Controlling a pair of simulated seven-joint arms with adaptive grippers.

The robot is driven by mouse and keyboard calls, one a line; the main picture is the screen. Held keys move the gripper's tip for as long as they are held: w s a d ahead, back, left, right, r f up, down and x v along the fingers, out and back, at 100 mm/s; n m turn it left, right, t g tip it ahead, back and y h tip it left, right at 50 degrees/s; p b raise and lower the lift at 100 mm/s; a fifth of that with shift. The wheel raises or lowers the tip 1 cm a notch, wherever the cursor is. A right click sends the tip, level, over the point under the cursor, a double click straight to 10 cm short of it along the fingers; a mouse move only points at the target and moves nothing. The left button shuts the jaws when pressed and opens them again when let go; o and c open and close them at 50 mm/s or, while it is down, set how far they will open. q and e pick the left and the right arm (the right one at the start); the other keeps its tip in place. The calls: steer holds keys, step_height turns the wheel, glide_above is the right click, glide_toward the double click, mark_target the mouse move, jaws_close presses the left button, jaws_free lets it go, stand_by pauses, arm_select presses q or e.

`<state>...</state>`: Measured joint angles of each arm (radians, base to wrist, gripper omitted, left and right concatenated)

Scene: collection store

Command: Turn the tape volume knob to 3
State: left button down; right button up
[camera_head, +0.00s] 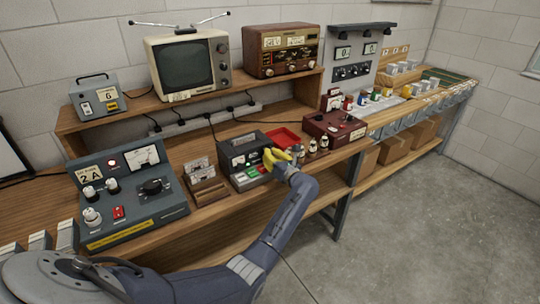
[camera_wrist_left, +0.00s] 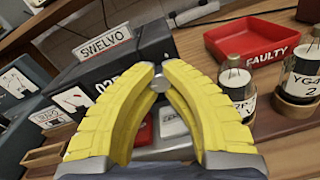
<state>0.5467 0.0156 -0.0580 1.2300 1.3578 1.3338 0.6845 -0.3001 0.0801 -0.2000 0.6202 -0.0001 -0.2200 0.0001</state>
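The tape machine (camera_head: 240,138) is a dark grey box with a small meter and coloured keys, on the bench in the middle of the head view. It also shows behind the fingers in the left wrist view (camera_wrist_left: 140,42). My left gripper (camera_head: 272,158) is at its right front side. In the left wrist view its yellow fingertips (camera_wrist_left: 160,73) are nearly together on either side of a small silver knob (camera_wrist_left: 159,83), seemingly touching it. The knob's scale and pointer are not readable, and the fingers hide part of the machine. My right gripper is not in view.
A red FAULTY tray (camera_wrist_left: 255,40) and small labelled glass tubes (camera_wrist_left: 300,75) stand right of the machine. A card holder (camera_head: 205,188) and a blue-grey tester (camera_head: 130,195) are to its left. A dark red box (camera_head: 335,128) stands further right.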

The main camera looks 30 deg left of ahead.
arm_select(q)
steer(key=shift+r, duration=0.2)
steer(key=c, duration=1.5)
jaws_free()
steer(key=shift+f, duration=0.1)
steer(key=v, duration=1.2)
